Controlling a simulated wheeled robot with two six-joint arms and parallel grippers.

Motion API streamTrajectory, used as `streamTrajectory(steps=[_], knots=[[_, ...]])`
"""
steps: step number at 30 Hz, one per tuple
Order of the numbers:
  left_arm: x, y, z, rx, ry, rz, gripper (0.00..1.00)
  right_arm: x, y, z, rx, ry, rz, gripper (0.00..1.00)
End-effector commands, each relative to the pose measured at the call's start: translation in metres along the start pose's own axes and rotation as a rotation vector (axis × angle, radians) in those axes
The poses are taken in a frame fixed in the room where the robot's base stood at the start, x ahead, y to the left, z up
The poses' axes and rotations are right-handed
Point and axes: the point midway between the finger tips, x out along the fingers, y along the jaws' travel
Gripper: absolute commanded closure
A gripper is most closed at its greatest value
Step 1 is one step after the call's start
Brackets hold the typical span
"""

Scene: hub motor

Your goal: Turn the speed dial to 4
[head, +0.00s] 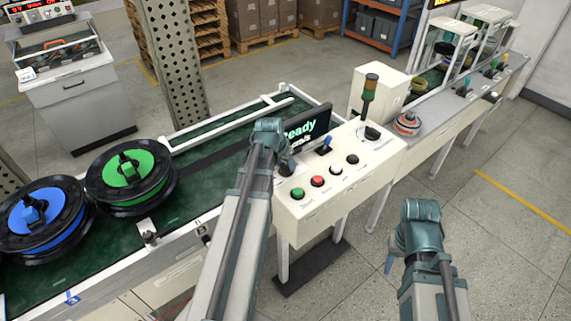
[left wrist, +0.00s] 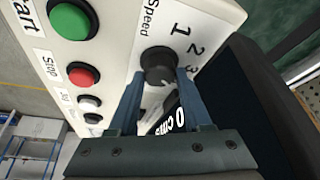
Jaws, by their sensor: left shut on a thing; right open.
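The speed dial (left wrist: 158,62) is a round black knob on the white control panel (left wrist: 118,20), under the label "Speed". The digits 1, 2 and 3 show around it in the left wrist view; no 4 is visible, and I cannot make out where the dial points. My left gripper (left wrist: 160,76) is shut on the dial, one blue finger on each side. In the head view my left gripper (head: 285,167) is at the panel beside the screen, and my arm hides the dial. My right gripper (head: 391,260) is open and empty, away from the panel at lower right.
A green button (head: 298,193), a red button (head: 317,181) and other buttons line the panel front. A dark screen (head: 308,128) reading "Ready" stands behind. Green (head: 130,173) and blue (head: 40,215) spools sit on the conveyor. Open floor lies at right.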

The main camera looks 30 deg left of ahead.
Motion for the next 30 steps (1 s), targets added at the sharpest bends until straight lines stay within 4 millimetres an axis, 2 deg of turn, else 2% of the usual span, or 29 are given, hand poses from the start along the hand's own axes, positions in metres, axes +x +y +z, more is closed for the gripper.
streamTrajectory(steps=[9,26,27,30], knots=[[0.0001,-0.0012,0.0003,0.107,-0.002,0.044,1.0,0.0,0.0,0.0,0.0,0.0,0.0,0.5],[0.0,-0.0008,0.0007,0.131,-0.003,0.053,1.0,0.0001,0.0,0.0,0.0,0.0,0.0,0.5],[0.0,-0.0009,0.0007,0.131,-0.003,0.053,0.47,0.0001,0.0,0.0,0.0,0.0,0.0,0.5],[0.0,-0.0009,0.0006,0.131,-0.002,0.053,0.3,0.0001,0.0,0.0,0.0,0.0,0.0,0.5]])
